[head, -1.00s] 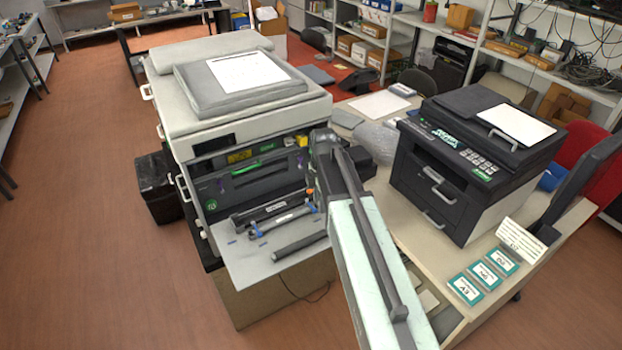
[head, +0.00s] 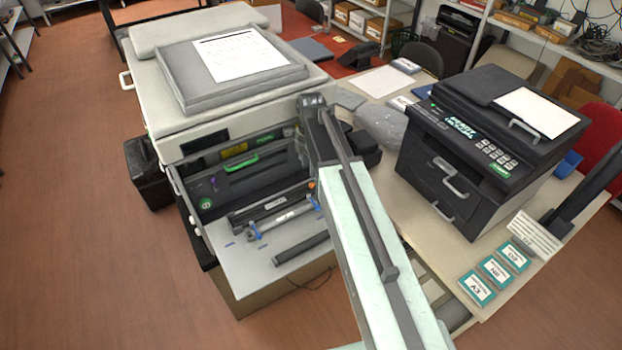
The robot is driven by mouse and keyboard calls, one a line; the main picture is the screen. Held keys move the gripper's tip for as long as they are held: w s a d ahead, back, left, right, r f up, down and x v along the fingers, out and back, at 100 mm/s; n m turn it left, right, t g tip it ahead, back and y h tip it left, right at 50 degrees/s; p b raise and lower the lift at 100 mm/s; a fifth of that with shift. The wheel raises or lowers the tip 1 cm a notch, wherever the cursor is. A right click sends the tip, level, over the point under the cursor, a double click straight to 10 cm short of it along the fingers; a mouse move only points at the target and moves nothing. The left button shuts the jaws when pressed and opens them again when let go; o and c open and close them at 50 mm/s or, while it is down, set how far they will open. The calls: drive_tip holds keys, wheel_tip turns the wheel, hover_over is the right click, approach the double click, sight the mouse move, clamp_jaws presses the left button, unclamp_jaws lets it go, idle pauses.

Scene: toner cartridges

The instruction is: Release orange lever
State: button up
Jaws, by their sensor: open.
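The large grey printer (head: 215,150) stands at the left with its front open. A small orange part (head: 311,184), probably the orange lever, shows at the right end of the opening, close to the left edge of my arm. It is too small to tell its position, and part of it may be hidden. My arm rises from the bottom right and ends in front of the right side of the opening. My gripper's fingers do not show; the arm seems to hide them. I see no contact with the orange part.
A folded-down tray (head: 245,262) holds dark cartridges (head: 270,207) with blue ends and a loose dark tube (head: 301,247). A black printer (head: 480,150) stands on the right table, with several labelled teal boxes (head: 495,269) in front. A black bin (head: 147,172) is at the left.

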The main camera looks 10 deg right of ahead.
drive_tip(key=f+b, duration=0.6)
drive_tip(key=f, duration=0.1)
drive_tip(key=shift+w+d+f, duration=0.1)
drive_tip(key=shift+w+f, duration=0.05)
drive_tip(key=shift+w, duration=0.05)
